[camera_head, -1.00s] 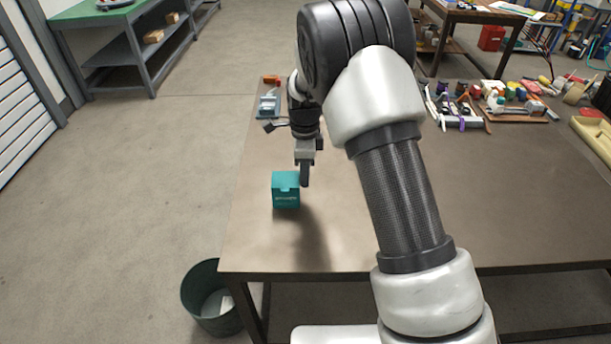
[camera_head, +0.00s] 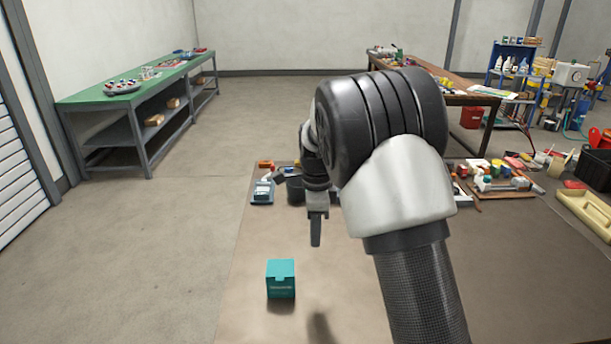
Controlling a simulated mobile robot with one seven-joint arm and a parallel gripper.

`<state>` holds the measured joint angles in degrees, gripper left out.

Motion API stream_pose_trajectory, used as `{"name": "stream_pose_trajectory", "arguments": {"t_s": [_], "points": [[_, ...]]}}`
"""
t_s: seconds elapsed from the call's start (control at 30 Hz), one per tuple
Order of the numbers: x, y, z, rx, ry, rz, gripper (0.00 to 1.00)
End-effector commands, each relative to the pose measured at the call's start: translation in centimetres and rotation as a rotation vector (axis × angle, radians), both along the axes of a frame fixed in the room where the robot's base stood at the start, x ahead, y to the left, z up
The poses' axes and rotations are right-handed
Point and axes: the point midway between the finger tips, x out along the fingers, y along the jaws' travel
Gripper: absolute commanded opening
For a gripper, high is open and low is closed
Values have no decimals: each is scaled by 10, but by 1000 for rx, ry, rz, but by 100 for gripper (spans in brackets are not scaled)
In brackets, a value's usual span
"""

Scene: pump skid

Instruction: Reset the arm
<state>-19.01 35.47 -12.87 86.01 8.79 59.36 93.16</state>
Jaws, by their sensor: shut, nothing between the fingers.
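My gripper (camera_head: 316,240) points down over the brown table. It is shut and holds nothing. It hangs to the right of a small teal box (camera_head: 281,279) and apart from it. My arm (camera_head: 400,190) rises from the lower right and bends over at the top, hiding part of the table behind it.
The brown table (camera_head: 330,275) has free room around the teal box. A blue-grey device (camera_head: 263,191) stands at its back left. Tools and small containers (camera_head: 500,180) crowd the back right. A green-topped bench (camera_head: 125,92) stands far left.

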Motion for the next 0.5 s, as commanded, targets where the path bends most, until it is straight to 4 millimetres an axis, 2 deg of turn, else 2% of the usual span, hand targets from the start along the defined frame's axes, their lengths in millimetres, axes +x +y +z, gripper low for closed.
{"name": "stream_pose_trajectory", "arguments": {"t_s": [0.17, 0.3, 0.5], "points": [[-24, -18, 67, 31, -62, 156, 0], [-69, -39, 138, 38, -149, 404, 0], [-148, -65, 211, -23, -276, 785, 0]]}}
